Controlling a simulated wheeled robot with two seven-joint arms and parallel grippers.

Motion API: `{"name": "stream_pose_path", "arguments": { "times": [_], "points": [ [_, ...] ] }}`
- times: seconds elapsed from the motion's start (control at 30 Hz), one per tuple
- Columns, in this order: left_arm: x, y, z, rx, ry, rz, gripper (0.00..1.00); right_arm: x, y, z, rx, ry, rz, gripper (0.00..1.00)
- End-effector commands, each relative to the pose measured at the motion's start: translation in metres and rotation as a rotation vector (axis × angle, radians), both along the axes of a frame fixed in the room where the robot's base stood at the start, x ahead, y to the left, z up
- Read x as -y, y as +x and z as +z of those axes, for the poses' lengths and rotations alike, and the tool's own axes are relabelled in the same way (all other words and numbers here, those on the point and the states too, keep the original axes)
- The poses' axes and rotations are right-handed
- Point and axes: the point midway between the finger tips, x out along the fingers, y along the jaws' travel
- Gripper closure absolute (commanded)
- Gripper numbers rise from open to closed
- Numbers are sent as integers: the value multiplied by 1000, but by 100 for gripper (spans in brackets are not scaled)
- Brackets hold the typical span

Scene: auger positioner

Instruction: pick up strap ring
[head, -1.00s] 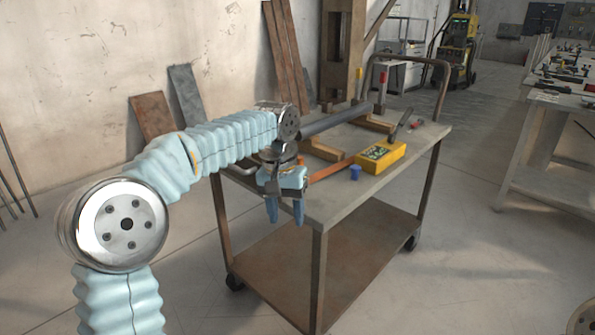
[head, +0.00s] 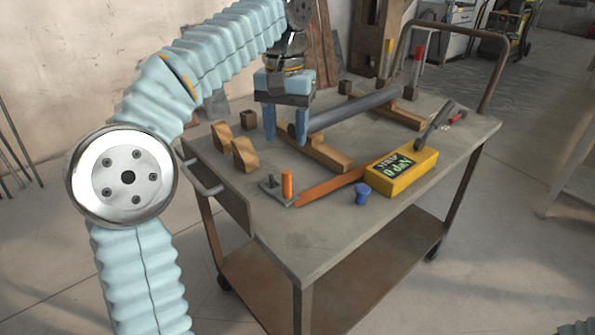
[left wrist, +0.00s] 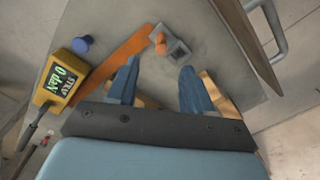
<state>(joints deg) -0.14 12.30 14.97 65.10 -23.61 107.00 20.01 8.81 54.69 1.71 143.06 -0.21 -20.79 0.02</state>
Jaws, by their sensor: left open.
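The strap is a flat orange band (head: 335,184) on the cart top, running from a yellow box with a green display (head: 401,172) to a grey metal end piece (head: 271,187). An orange peg-like piece (head: 287,184) stands upright at that end; I cannot tell which part is the ring. In the left wrist view, the grey end piece (left wrist: 179,50) and orange peg (left wrist: 160,45) lie ahead of the fingertips. My left gripper (head: 287,138) is open and empty, pointing down above the cart, behind the strap end in the head view. My right gripper is not in view.
A dark tube (head: 350,109) lies on wooden supports behind the strap. Wooden wedge blocks (head: 245,155) stand to its left. A blue knob-like piece (head: 362,193) is near the yellow box. The cart top's front corner (head: 310,245) is clear.

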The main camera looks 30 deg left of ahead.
Motion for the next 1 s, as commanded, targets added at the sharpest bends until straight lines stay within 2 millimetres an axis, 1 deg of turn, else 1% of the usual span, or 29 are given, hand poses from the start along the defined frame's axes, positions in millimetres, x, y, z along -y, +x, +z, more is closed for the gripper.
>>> {"name": "stream_pose_path", "arguments": {
  "times": [0.07,0.13,0.3,0.4,0.63,0.8,0.9,1.0],
  "points": [
    [0,0,-6,0,0,1,49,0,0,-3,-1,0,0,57],
    [-1,-1,-18,-1,1,1,49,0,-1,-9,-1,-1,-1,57],
    [-1,-1,-56,-2,1,1,49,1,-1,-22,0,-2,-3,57],
    [-1,-1,-73,-2,1,0,49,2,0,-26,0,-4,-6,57],
    [-1,0,-93,-1,0,0,49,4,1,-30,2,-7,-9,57],
    [-6,0,-120,-2,0,1,49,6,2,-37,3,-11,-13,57],
    [-6,0,-133,-2,0,0,49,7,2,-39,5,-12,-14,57],
    [-5,1,-138,1,-1,0,49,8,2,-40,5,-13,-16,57]
  ]
}}
